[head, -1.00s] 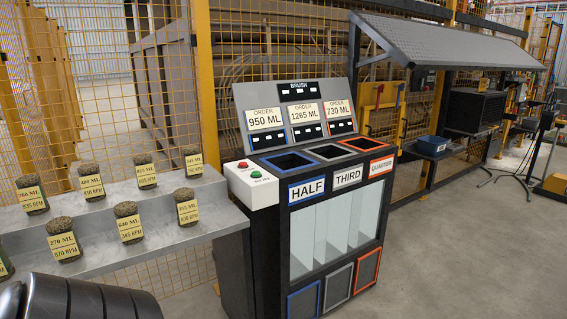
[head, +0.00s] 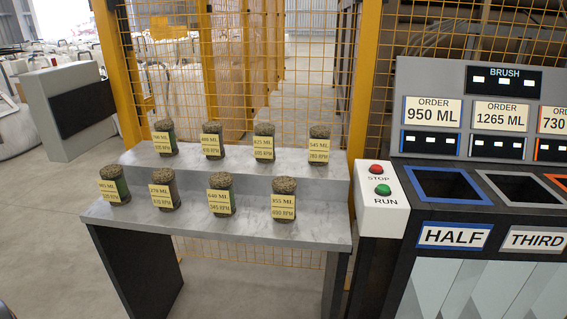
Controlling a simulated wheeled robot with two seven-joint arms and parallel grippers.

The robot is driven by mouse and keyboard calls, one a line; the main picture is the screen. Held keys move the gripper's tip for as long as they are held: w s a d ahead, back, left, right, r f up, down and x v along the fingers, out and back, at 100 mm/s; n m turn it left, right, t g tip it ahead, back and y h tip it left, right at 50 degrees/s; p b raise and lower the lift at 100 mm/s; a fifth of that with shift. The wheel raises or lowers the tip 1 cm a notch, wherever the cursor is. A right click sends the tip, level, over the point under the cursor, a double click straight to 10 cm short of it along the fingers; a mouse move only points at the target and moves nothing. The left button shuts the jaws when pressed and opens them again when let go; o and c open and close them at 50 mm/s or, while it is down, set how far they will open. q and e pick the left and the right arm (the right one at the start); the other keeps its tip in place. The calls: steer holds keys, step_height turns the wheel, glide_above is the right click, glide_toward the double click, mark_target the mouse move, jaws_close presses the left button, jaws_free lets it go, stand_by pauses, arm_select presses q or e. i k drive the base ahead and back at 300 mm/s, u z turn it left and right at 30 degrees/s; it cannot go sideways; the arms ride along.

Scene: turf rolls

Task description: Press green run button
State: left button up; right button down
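The green run button (head: 383,189) sits on a white control box (head: 382,214) at the left side of the black sorting machine. The word RUN is printed below it. A red stop button (head: 376,169) is just above it, with the word STOP under it. Nothing covers the green button. Neither of my grippers shows in the head view, so their state and distance from the button cannot be seen.
A grey two-step table (head: 250,232) with several labelled turf rolls (head: 221,194) stands left of the control box. The machine has HALF (head: 454,237) and THIRD (head: 535,240) bins. Yellow mesh fencing (head: 300,60) is behind. Floor at left is clear.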

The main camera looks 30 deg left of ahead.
mark_target(382, 189)
steer(key=u, duration=0.45)
steer(key=i, duration=0.45)
steer(key=u, duration=0.3)
